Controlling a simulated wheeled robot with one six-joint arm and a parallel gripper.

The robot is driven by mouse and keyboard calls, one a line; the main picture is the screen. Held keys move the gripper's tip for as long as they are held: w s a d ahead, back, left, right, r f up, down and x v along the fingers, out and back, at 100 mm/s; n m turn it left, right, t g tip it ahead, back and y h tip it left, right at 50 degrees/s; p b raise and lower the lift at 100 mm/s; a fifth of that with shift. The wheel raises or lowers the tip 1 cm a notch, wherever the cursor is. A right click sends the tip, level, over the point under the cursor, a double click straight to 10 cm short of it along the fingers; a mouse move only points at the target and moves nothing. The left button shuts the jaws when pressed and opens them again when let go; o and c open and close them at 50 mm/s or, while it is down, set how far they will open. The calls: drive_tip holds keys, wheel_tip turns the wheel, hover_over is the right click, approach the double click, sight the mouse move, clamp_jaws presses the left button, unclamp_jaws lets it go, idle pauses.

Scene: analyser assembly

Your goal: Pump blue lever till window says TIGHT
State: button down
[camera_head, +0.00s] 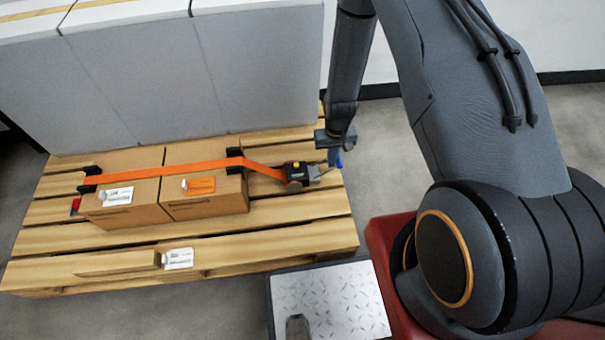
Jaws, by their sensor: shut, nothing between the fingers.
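The blue lever (339,160) shows as a small blue tip at the right end of a dark ratchet buckle (297,172). A grey metal part (318,174) lies between the buckle and the blue tip. The buckle has a small yellow spot on top; no readable window or word shows. An orange strap (140,174) runs from the buckle over two cardboard boxes. My gripper (333,157) points down right beside the blue tip and partly covers it. It is shut and empty. I cannot tell whether it touches the lever.
The boxes (205,206) stand on a wooden pallet (270,212), with black corner pieces under the strap. Tall grey panels (150,75) stand behind. A metal tread plate (345,296) is at front centre.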

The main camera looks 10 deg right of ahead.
wheel_tip(320, 180, up, 8)
drive_tip(key=p, duration=0.5)
idle(0.4)
